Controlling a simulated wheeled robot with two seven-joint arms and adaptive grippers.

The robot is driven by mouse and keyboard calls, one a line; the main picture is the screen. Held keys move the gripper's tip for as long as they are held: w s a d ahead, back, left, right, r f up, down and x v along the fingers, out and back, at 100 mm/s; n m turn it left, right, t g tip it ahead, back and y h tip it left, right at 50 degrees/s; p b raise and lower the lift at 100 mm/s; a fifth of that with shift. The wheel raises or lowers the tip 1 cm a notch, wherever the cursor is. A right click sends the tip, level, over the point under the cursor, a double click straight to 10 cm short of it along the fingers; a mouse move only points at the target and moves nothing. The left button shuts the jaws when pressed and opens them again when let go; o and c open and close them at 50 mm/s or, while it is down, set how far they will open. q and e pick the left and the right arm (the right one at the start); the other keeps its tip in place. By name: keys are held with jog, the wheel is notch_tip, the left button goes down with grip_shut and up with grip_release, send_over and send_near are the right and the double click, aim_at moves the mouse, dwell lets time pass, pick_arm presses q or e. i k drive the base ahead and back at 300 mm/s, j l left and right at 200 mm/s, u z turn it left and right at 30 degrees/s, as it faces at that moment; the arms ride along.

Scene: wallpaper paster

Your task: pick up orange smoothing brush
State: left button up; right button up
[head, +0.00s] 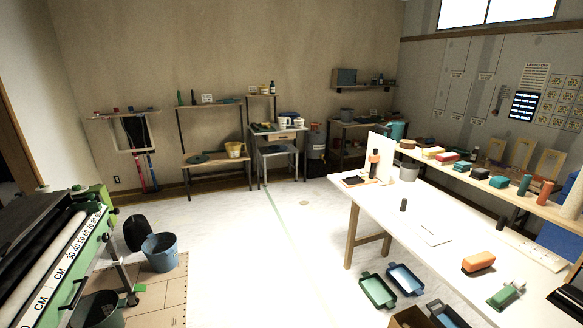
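An orange block-shaped object (478,262), which looks like the smoothing brush, lies on the white worktable (400,200) near its front right part. It has a darker orange end at the left, and its bristles cannot be made out at this size. It sits apart from the green-handled tool (506,292) in front of it. Neither of my grippers is in the head view.
A narrow shelf (480,180) with several coloured blocks and rolls runs behind the worktable. A small dark cylinder (404,205) stands on the table. Green (377,290) and blue (405,279) trays lie on the floor beside it. A paste machine (50,255) is at left; the middle floor is clear.

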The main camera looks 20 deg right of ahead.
aim_at(472, 264)
jog(key=i+j+z, duration=0.15)
jog(key=i+z, duration=0.35)
jog(key=i, duration=0.3)
jog(key=i+z, duration=0.3)
jog(key=z, duration=0.15)
jog(key=i+j+z, duration=0.15)
jog(key=i+z, duration=0.25)
jog(key=i+j+z, duration=0.15)
jog(key=z, duration=0.3)
jog(key=i+j+z, duration=0.25)
jog(key=z, duration=0.15)
jog(key=i+j+z, duration=0.45)
jog(key=j, duration=0.2)
jog(key=j+z, duration=0.25)
jog(key=j, duration=0.15)
jog(key=i, duration=0.5)
